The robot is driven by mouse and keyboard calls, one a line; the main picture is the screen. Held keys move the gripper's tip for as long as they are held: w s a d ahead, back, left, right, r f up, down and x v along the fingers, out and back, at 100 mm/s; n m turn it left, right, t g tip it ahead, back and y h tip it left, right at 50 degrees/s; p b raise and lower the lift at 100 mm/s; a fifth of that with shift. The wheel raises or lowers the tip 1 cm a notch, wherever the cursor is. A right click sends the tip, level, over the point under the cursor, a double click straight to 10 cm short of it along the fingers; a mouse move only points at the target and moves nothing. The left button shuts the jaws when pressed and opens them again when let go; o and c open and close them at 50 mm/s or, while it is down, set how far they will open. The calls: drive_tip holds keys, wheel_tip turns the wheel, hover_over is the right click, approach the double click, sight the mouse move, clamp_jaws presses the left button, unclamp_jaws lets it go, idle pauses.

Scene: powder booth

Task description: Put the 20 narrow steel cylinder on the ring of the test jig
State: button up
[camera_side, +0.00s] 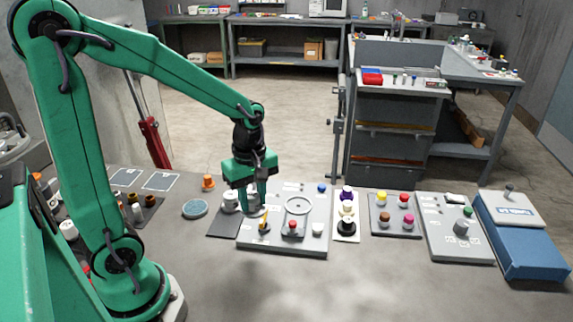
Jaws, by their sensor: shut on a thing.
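My gripper (256,204) points down over the left edge of the test jig (275,248), a grey panel on the bench. It is shut on a small steel cylinder (252,209), partly hidden by the fingers; its marking is too small to read. The ring (298,205) stands on the jig to the right of my gripper, and its middle looks empty. Another pale metal cylinder (230,201) stands left of my gripper, on a dark mat (222,223). I cannot tell whether the held cylinder touches the surface below.
The jig also carries a yellow lever (264,221), a red button (292,226) and a blue knob (322,188). The bench front is clear.

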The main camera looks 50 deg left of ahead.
drive_tip(key=w+a+f, duration=0.1)
drive_tip(key=w+a, duration=0.1)
drive_tip(key=w, duration=0.6)
drive_tip(key=w+a+f, duration=0.1)
drive_tip(key=w+a, duration=0.1)
drive_tip(key=w, duration=0.6)
drive_tip(key=shift+w+f, duration=0.2)
drive_tip(key=shift+w, duration=0.05)
drive_tip(key=shift+f, duration=0.2)
drive_tip(key=shift+f, duration=2.85)
drive_tip(key=shift+f, duration=0.65)
drive_tip(key=o, duration=1.2)
drive_tip(key=shift+c, duration=0.2)
drive_tip(key=o, duration=0.5)
drive_tip(key=shift+r, duration=0.2)
